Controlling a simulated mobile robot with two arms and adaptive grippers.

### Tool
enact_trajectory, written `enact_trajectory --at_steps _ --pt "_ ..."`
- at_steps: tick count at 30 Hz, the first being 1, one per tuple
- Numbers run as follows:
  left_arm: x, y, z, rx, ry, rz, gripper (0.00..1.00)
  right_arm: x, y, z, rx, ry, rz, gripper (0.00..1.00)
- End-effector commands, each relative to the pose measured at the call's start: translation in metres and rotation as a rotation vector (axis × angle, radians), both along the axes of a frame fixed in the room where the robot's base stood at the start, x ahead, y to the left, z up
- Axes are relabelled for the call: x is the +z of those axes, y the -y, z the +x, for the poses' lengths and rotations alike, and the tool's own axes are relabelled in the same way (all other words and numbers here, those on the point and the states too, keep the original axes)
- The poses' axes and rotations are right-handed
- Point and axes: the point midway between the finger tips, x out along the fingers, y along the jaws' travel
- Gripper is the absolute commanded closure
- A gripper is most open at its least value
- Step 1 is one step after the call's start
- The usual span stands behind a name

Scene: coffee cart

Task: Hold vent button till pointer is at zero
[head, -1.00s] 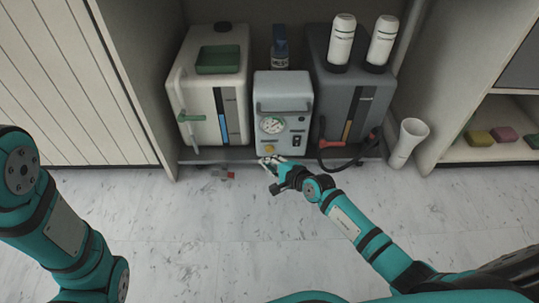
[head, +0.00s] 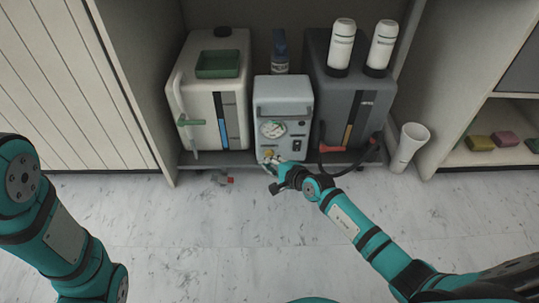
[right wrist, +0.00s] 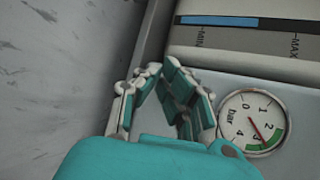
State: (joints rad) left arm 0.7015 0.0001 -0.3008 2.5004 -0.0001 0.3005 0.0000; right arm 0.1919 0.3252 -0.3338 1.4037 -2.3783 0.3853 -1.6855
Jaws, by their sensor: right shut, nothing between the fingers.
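The grey machine (head: 283,95) stands in the middle of the low shelf. Its round gauge (head: 272,129) is on the front; in the right wrist view the gauge (right wrist: 252,122) has a red pointer near 3 bar, in the green band. A yellow button (head: 268,153), which looks like the vent button, sits below the gauge. My right gripper (head: 266,161) is shut and empty, with its fingertips at or just in front of this button; I cannot tell if they touch. In the right wrist view the fingertips (right wrist: 160,68) meet and the button is not visible. My left gripper is out of view.
A white tank (head: 205,95) stands left of the machine, and a dark tank (head: 345,105) with two white bottles stands right. A black hose with a red handle (head: 331,149) hangs near my right arm. The floor in front is mostly clear.

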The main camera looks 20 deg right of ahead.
Motion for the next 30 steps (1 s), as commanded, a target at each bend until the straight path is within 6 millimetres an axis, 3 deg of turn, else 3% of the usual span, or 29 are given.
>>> enact_trajectory --at_steps 30 --pt "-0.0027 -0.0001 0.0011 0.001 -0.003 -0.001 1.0 0.0003 0.0027 0.0085 0.0 0.0 -0.001 1.0"
